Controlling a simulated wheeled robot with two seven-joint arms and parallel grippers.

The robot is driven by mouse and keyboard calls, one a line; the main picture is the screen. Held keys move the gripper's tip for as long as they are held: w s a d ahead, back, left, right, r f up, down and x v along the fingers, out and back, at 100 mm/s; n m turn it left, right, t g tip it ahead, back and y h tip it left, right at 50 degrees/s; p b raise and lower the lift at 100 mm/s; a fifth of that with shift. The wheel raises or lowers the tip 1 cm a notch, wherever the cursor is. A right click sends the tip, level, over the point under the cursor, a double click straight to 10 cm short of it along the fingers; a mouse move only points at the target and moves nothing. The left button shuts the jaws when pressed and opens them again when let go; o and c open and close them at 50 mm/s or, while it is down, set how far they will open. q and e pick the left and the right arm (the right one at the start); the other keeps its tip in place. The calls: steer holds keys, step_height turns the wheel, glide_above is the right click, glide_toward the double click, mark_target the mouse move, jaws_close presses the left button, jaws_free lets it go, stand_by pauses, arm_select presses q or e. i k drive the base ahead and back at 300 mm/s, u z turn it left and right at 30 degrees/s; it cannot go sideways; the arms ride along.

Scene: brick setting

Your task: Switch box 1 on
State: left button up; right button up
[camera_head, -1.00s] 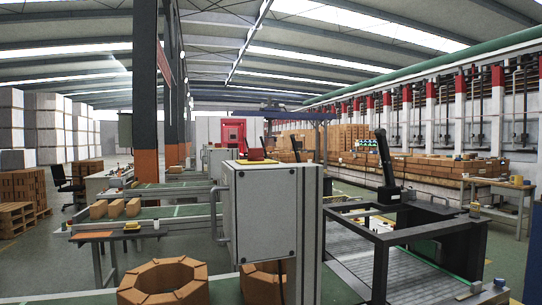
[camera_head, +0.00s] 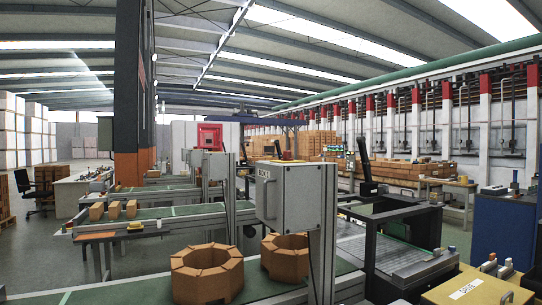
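A grey control box (camera_head: 293,196) stands on a metal post in the middle of the view. A small label sits at the upper left of its front, its lettering too small to read for certain. A yellow and dark piece (camera_head: 284,158) shows on its top. A yellow box (camera_head: 445,292) with a white label (camera_head: 466,289) is at the bottom right, cut by the frame edge. Small lever-like parts (camera_head: 488,265) stand at its far edge. I cannot tell the state of any switch. Neither of my grippers is in view.
A conveyor (camera_head: 140,276) with two brick rings (camera_head: 207,273) runs in front of the grey box. A black-framed machine (camera_head: 405,245) stands right of it. A blue cabinet (camera_head: 503,228) is at the far right. Open floor (camera_head: 45,255) shows at the left.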

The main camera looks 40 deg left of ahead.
mark_target(287, 155)
steer(key=u, duration=1.1)
steer(key=i, duration=0.15)
